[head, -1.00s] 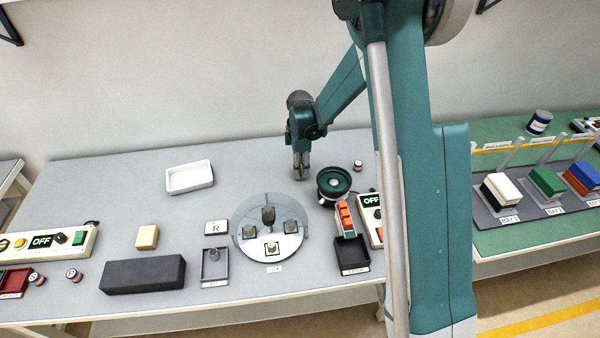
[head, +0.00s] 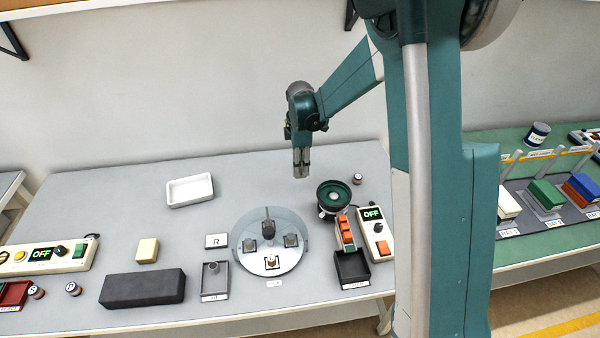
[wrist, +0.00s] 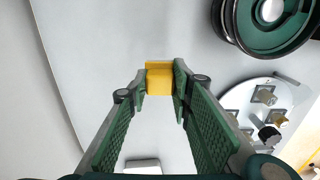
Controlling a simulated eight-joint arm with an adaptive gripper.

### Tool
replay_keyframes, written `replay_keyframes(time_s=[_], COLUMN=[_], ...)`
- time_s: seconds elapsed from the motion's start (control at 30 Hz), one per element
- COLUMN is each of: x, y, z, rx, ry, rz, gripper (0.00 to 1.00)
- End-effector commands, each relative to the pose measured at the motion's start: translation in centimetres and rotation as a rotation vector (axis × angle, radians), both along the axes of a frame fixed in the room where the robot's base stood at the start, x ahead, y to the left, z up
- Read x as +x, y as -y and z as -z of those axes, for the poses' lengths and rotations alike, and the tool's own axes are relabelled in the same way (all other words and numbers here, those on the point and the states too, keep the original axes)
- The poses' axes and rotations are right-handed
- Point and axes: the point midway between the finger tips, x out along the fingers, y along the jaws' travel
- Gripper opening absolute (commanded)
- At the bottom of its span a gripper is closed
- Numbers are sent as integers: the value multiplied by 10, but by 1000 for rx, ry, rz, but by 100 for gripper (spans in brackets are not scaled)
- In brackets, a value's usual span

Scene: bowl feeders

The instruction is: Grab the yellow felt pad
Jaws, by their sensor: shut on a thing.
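The yellow felt pad (wrist: 159,78) is a small yellow block between my fingertips in the wrist view. My gripper (wrist: 160,85) is shut on it, with one green-lined finger on each side. In the head view my gripper (head: 301,172) points down over the back part of the grey table, left of the green bowl feeder. The pad cannot be made out clearly in the head view.
The green bowl feeder (head: 333,195) stands close to the right of my gripper; it also shows in the wrist view (wrist: 272,22). A white tray (head: 190,190) lies to the left, with clear table between.

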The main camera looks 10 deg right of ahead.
Motion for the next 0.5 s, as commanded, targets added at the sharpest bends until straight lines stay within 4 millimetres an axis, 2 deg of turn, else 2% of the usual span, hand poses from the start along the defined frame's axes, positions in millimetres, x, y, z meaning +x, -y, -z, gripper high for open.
replay_keyframes(time_s=[0.2,0.5], x=[0,0], y=[0,0], z=[-14,-15], rx=[0,0], ry=[0,0], rz=[0,0], gripper=[10,10])
